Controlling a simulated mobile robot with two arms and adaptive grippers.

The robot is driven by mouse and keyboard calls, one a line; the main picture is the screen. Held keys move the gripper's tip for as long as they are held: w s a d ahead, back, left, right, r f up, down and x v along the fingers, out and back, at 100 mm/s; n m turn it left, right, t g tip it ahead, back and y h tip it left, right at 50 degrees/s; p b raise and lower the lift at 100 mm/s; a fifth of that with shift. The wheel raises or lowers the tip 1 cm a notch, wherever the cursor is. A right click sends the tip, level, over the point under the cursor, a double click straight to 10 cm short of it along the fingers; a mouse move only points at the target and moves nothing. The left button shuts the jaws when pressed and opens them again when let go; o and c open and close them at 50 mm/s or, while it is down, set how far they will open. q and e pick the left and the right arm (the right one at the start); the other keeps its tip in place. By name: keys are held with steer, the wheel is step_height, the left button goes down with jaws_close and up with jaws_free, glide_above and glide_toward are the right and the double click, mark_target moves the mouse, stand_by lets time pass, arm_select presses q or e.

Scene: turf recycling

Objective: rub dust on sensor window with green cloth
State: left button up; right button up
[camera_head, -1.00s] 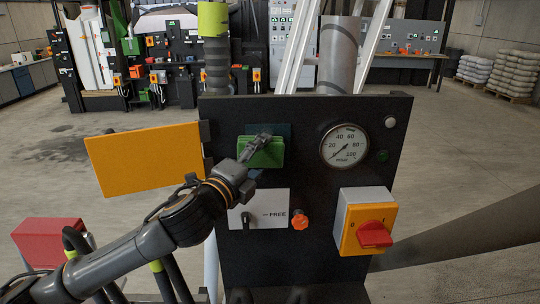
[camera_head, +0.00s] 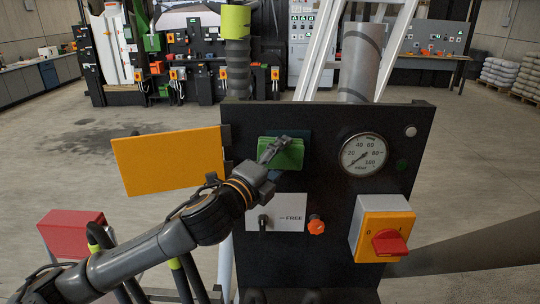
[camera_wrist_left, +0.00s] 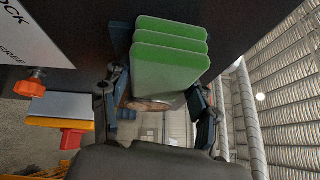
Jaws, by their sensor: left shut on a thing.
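The green cloth (camera_head: 284,158) is a thick folded pad held in front of the black panel. My left gripper (camera_head: 273,152) is shut on it; in the left wrist view the cloth (camera_wrist_left: 170,62) shows several layers between the two fingers. The sensor window (camera_head: 304,138) is a dark teal square on the panel, mostly hidden behind the cloth. Only its top and right edge show. I cannot tell whether the cloth touches it, and no dust is visible. My right gripper is not in view.
The open yellow door (camera_head: 168,160) stands out left of the panel. A pressure gauge (camera_head: 363,155) is right of the cloth. Below are a FREE label plate (camera_head: 290,213), an orange knob (camera_head: 317,226) and a yellow-red switch (camera_head: 383,230).

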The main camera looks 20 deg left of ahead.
mark_target(297, 158)
arm_select(q)
steer(key=shift+w+d, duration=0.15)
steer(key=shift+d, duration=0.35)
steer(key=shift+w+d, duration=0.15)
steer(key=shift+d, duration=0.35)
steer(key=shift+w+d+r+p, duration=0.1)
steer(key=shift+d+p, duration=0.1)
steer(key=shift+d, duration=0.2)
steer(key=shift+w+d+p, duration=0.1)
steer(key=shift+d+p, duration=0.05)
steer(key=shift+d, duration=0.25)
steer(key=shift+w+d, duration=0.2)
steer(key=shift+d, duration=0.4)
steer(key=shift+w+d, duration=0.2)
steer(key=shift+d, duration=0.35)
steer(key=shift+p, duration=0.45)
steer(key=shift+s+a, duration=0.2)
steer(key=shift+a, duration=0.35)
steer(key=shift+s+a, duration=0.15)
steer(key=shift+a, duration=0.35)
steer(key=shift+s+a+p, duration=0.15)
steer(key=shift+s+a, duration=0.1)
steer(key=shift+a, duration=0.65)
steer(key=shift+s+a+p, duration=0.15)
steer(key=shift+s+a, duration=0.05)
steer(key=shift+a, duration=0.7)
steer(key=shift+s+a, duration=0.25)
steer(key=shift+a, duration=0.45)
steer(key=shift+s+a, duration=0.2)
steer(key=shift+a, duration=0.5)
